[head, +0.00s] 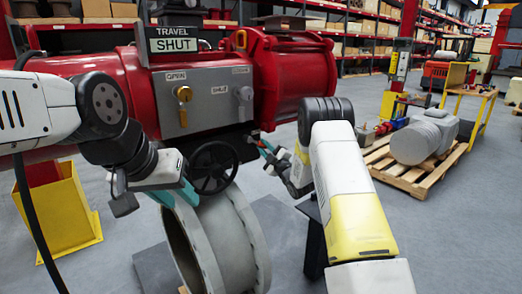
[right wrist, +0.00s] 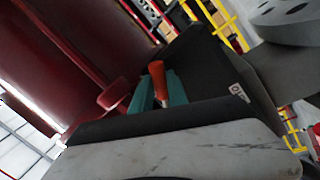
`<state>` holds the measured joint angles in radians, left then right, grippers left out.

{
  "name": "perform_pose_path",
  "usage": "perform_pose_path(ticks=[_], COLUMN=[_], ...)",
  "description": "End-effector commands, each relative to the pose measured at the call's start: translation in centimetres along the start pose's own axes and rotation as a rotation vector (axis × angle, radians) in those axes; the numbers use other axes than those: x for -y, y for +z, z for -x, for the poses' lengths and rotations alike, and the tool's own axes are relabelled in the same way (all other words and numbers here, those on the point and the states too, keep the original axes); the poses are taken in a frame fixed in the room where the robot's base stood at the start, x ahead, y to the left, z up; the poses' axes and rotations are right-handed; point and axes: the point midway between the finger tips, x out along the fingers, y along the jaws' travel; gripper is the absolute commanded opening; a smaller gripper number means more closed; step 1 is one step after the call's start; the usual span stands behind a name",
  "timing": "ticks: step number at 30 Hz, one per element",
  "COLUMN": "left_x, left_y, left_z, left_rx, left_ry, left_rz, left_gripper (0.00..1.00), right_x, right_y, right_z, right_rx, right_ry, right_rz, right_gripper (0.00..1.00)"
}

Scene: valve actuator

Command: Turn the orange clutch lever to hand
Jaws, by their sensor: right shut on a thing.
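The orange clutch lever (right wrist: 157,70) shows in the right wrist view, its tip standing up between teal fingertips. My right gripper (right wrist: 158,92) is shut on it; the fingers hide its lower part. In the head view my right gripper (head: 268,147) reaches in from the right, just right of the black handwheel (head: 213,167), below the red actuator (head: 290,75). The lever is too small to make out clearly there. My left gripper (head: 182,194) is just left of and below the handwheel, partly hidden by its own wrist; its jaw gap is not clear.
A grey panel (head: 206,95) with yellow and grey knobs sits on the actuator under a "TRAVEL SHUT" sign (head: 173,44). A grey flanged pipe ring (head: 222,240) stands below. A pallet (head: 425,172) with a grey part is at right. Open floor lies beyond.

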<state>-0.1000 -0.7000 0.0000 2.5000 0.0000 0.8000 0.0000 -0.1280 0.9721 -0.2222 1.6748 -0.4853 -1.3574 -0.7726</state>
Motion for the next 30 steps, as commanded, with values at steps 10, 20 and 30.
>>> perform_pose_path(ticks=[10, 20, 30], left_x=[0.0, 0.0, 0.0], left_y=[0.0, 0.0, 0.0], left_z=[0.0, 0.0, 0.0], left_rx=[0.0, 0.0, 0.0], left_ry=[0.0, 0.0, 0.0], left_rz=[0.0, 0.0, 0.0], left_gripper=[0.36, 0.36, 0.36], right_x=[-0.19, -0.17, -0.21], right_y=[-0.05, -0.05, 0.0], right_z=[-0.07, -0.07, 0.0], right_rx=[-0.01, -0.01, -0.009], right_ry=[-0.001, -0.002, -0.001], right_rz=[0.034, 0.033, 0.032], right_gripper=[0.0, 0.35, 0.41])
